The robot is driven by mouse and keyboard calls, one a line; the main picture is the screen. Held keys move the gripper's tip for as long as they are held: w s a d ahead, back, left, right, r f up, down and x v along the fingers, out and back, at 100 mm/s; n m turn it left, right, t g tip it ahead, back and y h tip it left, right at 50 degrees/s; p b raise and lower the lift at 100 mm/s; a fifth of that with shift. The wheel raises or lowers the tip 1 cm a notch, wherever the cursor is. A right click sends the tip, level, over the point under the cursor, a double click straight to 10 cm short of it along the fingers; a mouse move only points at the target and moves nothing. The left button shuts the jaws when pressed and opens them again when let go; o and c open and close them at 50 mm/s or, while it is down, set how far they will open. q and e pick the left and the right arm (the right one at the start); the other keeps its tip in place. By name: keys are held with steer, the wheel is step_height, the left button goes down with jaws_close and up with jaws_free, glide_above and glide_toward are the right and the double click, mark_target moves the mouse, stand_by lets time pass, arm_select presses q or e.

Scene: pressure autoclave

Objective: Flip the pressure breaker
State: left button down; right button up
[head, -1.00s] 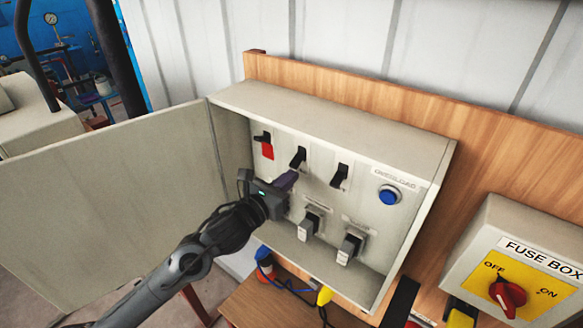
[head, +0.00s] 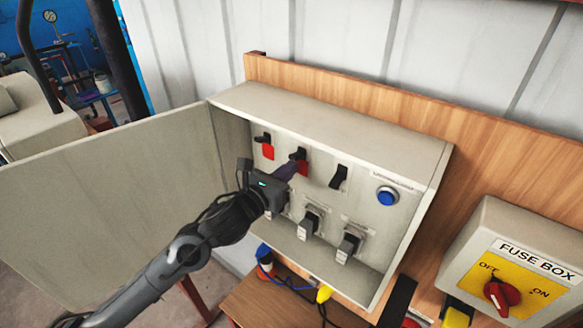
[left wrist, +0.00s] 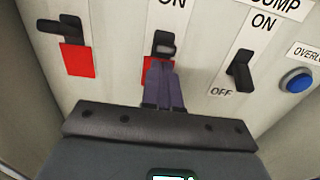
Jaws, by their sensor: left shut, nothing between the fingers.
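An open grey breaker box holds three black switches in a row. The left switch (head: 263,138) is up, with a red patch showing below it; it also shows in the left wrist view (left wrist: 62,27). The middle switch (head: 299,154) is up too, with red (left wrist: 150,70) below it. The right switch (head: 339,177) is down, towards OFF in the left wrist view (left wrist: 240,72). Which one is labelled pressure cannot be read. My left gripper (head: 289,168) is shut and empty, its fingertips (left wrist: 163,68) just under the middle switch, seemingly touching it. My right gripper is not in view.
The box door (head: 110,200) stands open at left. A blue button (head: 387,196) is at the right of the panel. Plugs (head: 310,222) stick out below the switches. A fuse box (head: 520,265) with a red knob is at lower right.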

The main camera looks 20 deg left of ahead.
arm_select(q)
steer(key=shift+s+a+f+b, duration=0.15)
steer(key=shift+s+f+b, duration=0.05)
steer(key=shift+s+b, duration=0.2)
steer(key=shift+s+a+f+b, duration=0.2)
steer(key=shift+s+f+b, duration=0.1)
steer(key=shift+s, duration=0.25)
steer(key=shift+s+a+f+b, duration=0.15)
steer(key=shift+s+b, duration=0.2)
steer(key=shift+s, duration=0.1)
steer(key=shift+s+a, duration=0.1)
steer(key=shift+s, duration=0.05)
steer(key=shift+b+v, duration=0.95)
steer(key=shift+v, duration=1.9)
